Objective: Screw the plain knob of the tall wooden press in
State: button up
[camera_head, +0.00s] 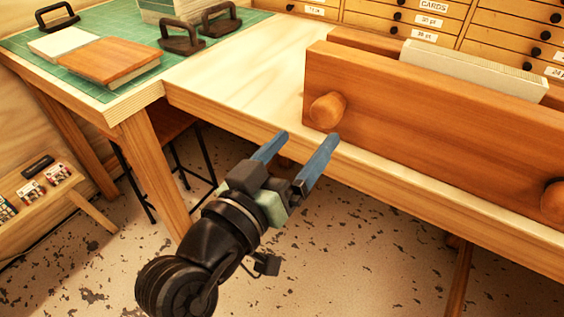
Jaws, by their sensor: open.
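The tall wooden press (430,135) stands on the light wooden bench at the right, its broad front board facing me. One round plain wooden knob (327,110) sticks out near the board's left end. A second knob (555,200) shows at the right edge of the picture, partly cut off. A pale block of paper (470,72) stands between the press's boards. My gripper (308,140) has two blue fingers, spread apart with nothing between them. Its fingertips appear just below the left knob in the picture; I cannot tell the exact gap in depth.
A green cutting mat (25,52) at the upper left carries a wood-coloured book (108,62), a pale book and dark-handled weights (181,40). Drawers with black knobs line the back. The bench (235,82) left of the press is clear. A low shelf (50,210) stands at the left.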

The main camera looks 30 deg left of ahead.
jog(key=s, duration=0.5)
dwell(0.4)
